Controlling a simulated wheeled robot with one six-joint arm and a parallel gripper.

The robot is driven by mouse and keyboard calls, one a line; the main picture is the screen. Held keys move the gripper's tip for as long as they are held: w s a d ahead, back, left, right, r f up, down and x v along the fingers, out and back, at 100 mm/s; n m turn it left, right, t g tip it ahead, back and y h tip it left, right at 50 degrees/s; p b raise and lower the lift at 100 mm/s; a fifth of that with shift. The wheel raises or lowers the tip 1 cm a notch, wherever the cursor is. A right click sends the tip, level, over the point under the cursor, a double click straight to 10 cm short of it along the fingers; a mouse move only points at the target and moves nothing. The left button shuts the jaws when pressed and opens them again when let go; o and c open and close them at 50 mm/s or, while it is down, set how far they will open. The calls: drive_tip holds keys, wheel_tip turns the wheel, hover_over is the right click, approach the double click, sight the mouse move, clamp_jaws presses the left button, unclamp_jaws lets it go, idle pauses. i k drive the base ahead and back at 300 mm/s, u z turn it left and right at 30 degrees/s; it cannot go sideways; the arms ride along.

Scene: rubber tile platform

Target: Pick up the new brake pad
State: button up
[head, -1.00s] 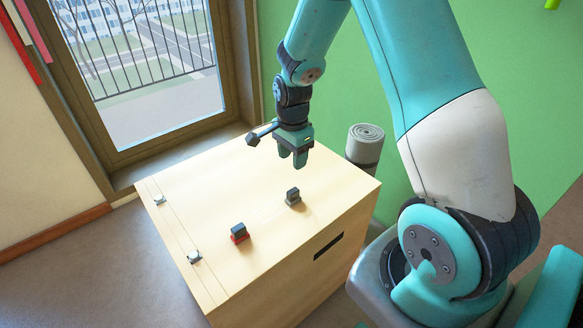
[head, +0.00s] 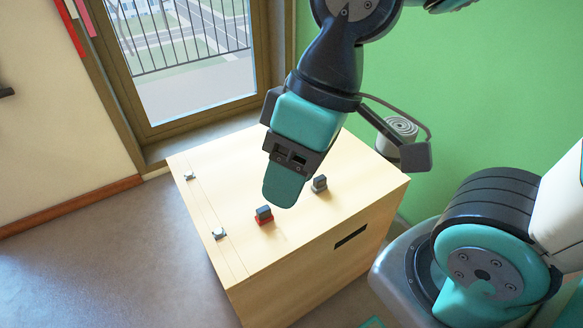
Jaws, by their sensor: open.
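Two small dark grey blocks stand upright on the pale wooden box (head: 240,245). One block (head: 264,211) has a red base; the other block (head: 319,183), to its right and farther back, has a grey base. I cannot tell from their looks which is the new brake pad. My gripper (head: 284,192) is open and empty, pointing down and seen edge-on, so one finger covers the other. In the picture its tips overlap the gap between the two blocks, and it looks nearer to the camera, above the box top.
Two small metal hinges (head: 219,233) sit on the box's left side. The box has a dark slot (head: 350,236) in its front face. A rolled grey mat (head: 397,135) stands behind the box at right. A glazed door (head: 190,60) is at back left.

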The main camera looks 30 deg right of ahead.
sight(264, 214)
drive_tip(key=z, duration=1.6)
drive_tip(key=k, duration=0.8)
drive_tip(key=u, duration=1.65)
drive_tip(key=i, duration=0.5)
drive_tip(key=z, duration=0.05)
